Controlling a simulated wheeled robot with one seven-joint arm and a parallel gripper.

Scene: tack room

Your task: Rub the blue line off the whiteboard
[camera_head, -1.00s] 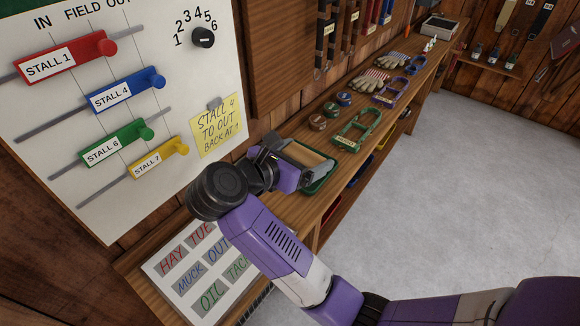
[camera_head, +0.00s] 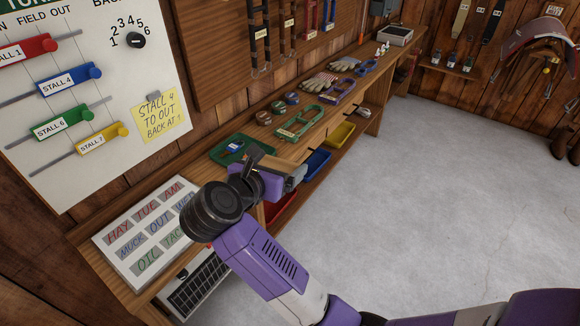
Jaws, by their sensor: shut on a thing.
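The whiteboard (camera_head: 150,232) lies on the left end of the bench, with three rows of writing in red, blue and green. The blue line (camera_head: 158,235) is the middle row, starting "MUCK OUT"; its right end is partly hidden by my arm. My gripper (camera_head: 272,182) is to the right of the whiteboard, by the bench's front edge and apart from the board. It is shut on a block with a tan top and grey side (camera_head: 281,167), which looks like an eraser. My wrist hides part of the gripper and block.
A green tray (camera_head: 217,155) with a small blue item stands behind the gripper. Round tins, a green frame and gloves (camera_head: 319,84) sit farther along the bench (camera_head: 108,283). A stall board (camera_head: 60,180) hangs on the wall. Coloured bins sit below. The floor at right is clear.

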